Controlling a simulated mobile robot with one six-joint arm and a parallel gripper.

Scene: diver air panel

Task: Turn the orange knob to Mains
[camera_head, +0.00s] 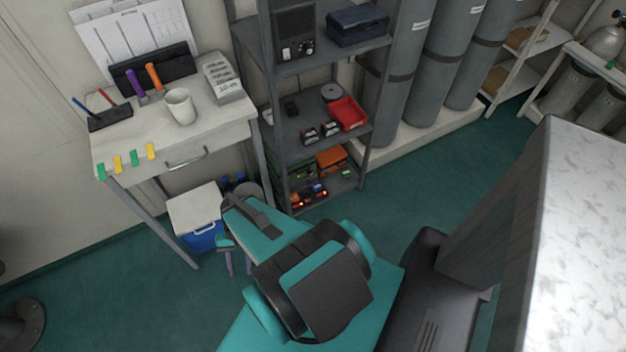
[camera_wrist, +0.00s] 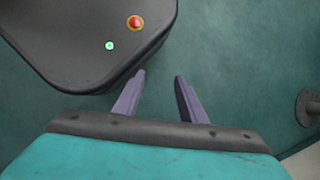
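I see no air panel, no orange knob and no Mains marking in either view. My gripper shows in the wrist view (camera_wrist: 159,80) as two grey-purple fingers held apart, with bare green floor between and beyond them. They touch nothing that I can see. In the head view the gripper (camera_head: 238,264) is partly hidden behind my teal and black arm and points down near a blue cooler.
A white desk (camera_head: 215,123) with a mug (camera_head: 180,106) stands at left. A grey shelf rack (camera_head: 283,130) holds boxes and a red tray (camera_head: 348,114). Tall grey cylinders (camera_head: 459,50) stand behind. Green floor is open at lower left.

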